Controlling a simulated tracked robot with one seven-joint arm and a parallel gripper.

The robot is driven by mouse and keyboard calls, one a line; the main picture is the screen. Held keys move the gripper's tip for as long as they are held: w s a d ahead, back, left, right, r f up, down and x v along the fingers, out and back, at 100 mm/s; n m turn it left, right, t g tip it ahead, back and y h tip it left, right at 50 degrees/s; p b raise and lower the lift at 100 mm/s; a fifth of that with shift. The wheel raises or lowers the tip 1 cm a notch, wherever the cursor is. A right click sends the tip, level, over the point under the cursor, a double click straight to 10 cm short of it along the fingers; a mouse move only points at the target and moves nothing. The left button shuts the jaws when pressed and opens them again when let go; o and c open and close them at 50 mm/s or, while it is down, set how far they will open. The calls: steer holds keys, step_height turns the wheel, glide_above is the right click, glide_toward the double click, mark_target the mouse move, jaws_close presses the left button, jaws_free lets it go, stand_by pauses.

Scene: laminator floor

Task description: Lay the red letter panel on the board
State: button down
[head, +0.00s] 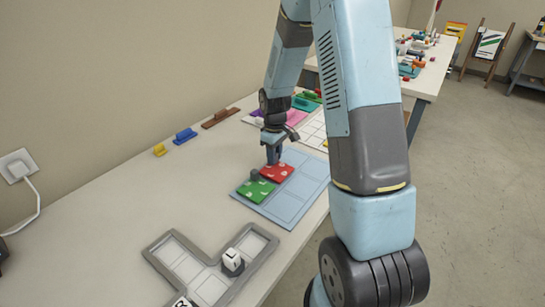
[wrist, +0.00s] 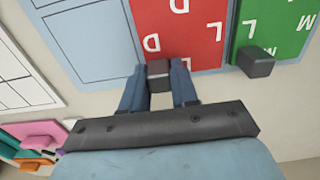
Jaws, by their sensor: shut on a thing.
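The red letter panel (head: 278,173) is over the light blue board (head: 312,178), beside the green letter panel (head: 256,190). My gripper (head: 272,160) is shut on the red panel's grey knob. In the wrist view the knob sits between the fingers (wrist: 158,78), and the red panel (wrist: 180,30) with white letters reaches forward from it. The green panel (wrist: 272,28) is to its right with a small gap, and bare outlined cells of the board (wrist: 90,45) are to its left. I cannot tell whether the red panel touches the board.
A white gridded sheet (head: 315,130) lies beyond the board. Blue (head: 185,136), yellow (head: 159,150) and brown (head: 220,118) pieces lie along the wall. Table surface left of the board is clear.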

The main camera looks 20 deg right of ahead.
steer(key=shift+f, duration=0.3)
steer(key=c, duration=0.9)
jaws_free()
steer(key=shift+o, duration=0.2)
step_height(320, 180, up, 12)
steer(key=s+r+m+t, duration=0.3)
steer(key=s+r, duration=0.9)
steer(key=r, duration=0.2)
steer(key=s+r+m+t, duration=0.1)
steer(key=s+r+m, duration=0.1)
steer(key=s, duration=0.6)
steer(key=s+r+m+t, duration=0.1)
steer(key=s+r, duration=0.3)
steer(key=s, duration=0.4)
steer(key=shift+s+a+r+m+t, duration=0.2)
steer(key=shift+a+m+t, duration=0.15)
steer(key=shift+m, duration=0.35)
